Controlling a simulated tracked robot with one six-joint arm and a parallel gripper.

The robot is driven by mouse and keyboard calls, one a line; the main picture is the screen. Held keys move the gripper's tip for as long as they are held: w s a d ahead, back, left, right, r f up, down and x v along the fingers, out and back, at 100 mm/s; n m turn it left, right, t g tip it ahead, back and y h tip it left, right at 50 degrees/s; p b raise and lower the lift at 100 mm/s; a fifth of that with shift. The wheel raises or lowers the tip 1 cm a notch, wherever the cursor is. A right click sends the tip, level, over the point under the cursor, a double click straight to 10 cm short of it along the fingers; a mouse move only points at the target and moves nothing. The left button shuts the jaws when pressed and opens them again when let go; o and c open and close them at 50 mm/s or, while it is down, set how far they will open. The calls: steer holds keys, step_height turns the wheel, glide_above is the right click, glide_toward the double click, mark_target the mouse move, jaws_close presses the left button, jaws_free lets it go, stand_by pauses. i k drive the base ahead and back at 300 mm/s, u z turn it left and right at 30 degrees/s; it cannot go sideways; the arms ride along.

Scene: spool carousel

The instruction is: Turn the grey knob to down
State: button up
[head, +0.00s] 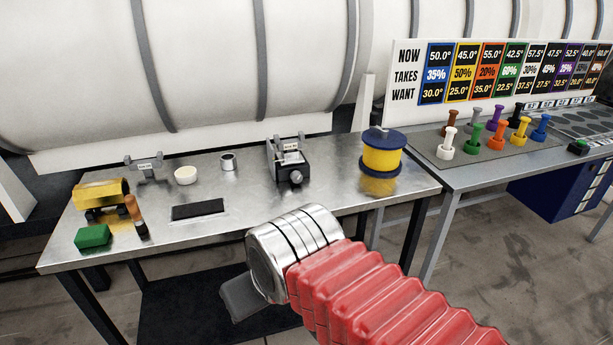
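A small dark device (287,163) with a pale label stands at the back middle of the metal table. A small round grey part (296,177) on its front looks like the grey knob; which way it points is too small to tell. My gripper (241,298) shows as a dark grey piece beyond the silver wrist, at the lower middle, in front of the table's near edge. It is well apart from the device. Its fingertips are mostly hidden behind the wrist, so its opening does not show.
On the metal table (240,230) are a yellow spool with blue ends (383,155), a black pad (198,209), a white bowl (185,175), a metal cup (227,163), a brass cylinder (101,194) and a green block (92,237). Coloured pegs (500,133) stand on the right table.

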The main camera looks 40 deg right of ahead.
mark_target(296, 178)
steer(key=u, duration=0.05)
steer(key=i, duration=1)
steer(key=z, duration=0.05)
